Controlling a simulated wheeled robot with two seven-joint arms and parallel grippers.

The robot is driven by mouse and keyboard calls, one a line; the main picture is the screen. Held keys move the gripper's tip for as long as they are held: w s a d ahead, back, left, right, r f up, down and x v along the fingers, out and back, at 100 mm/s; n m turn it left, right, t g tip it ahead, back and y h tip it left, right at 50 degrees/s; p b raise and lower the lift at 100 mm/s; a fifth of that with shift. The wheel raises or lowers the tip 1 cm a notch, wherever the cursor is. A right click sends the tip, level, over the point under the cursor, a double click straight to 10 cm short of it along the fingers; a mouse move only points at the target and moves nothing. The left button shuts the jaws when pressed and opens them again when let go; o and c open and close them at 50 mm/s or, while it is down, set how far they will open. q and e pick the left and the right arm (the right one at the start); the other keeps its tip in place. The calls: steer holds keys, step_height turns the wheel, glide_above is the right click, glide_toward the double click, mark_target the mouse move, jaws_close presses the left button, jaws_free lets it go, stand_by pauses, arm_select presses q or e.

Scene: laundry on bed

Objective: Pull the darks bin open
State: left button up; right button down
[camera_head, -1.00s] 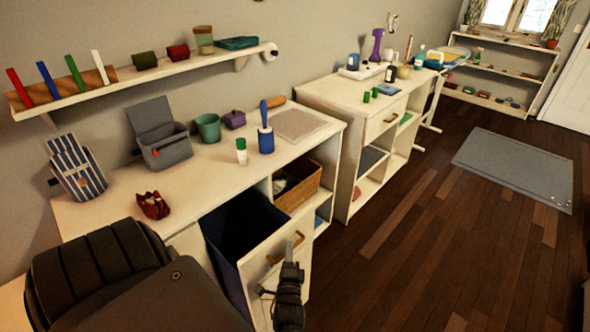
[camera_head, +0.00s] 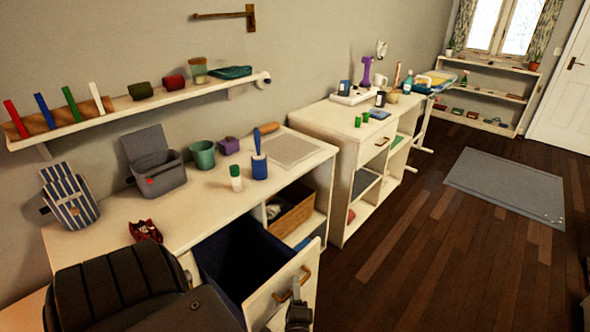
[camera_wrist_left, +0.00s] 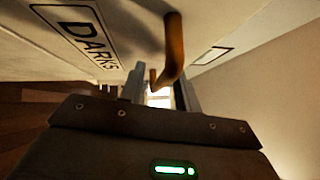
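The darks bin is a tilt-out or pull-out bin with a cream front panel (camera_head: 310,262) and a dark blue inside (camera_head: 240,262). It stands open from the lower left cabinet, and its inside looks empty. Its brown handle (camera_head: 300,275) is on the outer face. My left gripper (camera_head: 296,292) is at this handle. My right gripper is not in view.
A wicker basket (camera_head: 291,212) sits in the cabinet's open shelf. A second cabinet (camera_head: 345,190) stands farther along. The wooden floor (camera_head: 400,265) to the right is clear up to the grey mat (camera_head: 506,184).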

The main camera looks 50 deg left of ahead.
arm_select(q)
steer(key=b+v, duration=0.1)
steer(key=v, duration=0.6)
steer(key=shift+s+d, duration=0.15)
steer(key=shift+d, duration=0.05)
stand_by(0.5)
steer(key=s+d+f+n+g+h, duration=0.15)
steer(key=f+h, duration=0.35)
steer(key=f, duration=0.7)
steer(key=s+d+f+g+h, duration=0.1)
steer(key=s+d+f+h, duration=0.3)
steer(key=f, duration=0.8)
steer(key=s+f+n+g+h, duration=0.2)
steer(key=s+f, duration=0.5)
steer(key=s, duration=0.4)
steer(key=s+f+n+g+h, duration=0.3)
steer(key=s+f+g, duration=0.4)
steer(key=s, duration=0.4)
steer(key=shift+s+d+f+h, duration=0.2)
steer(key=shift+s+h, duration=0.2)
steer(key=shift+h, duration=0.2)
steer(key=shift+n, duration=0.25)
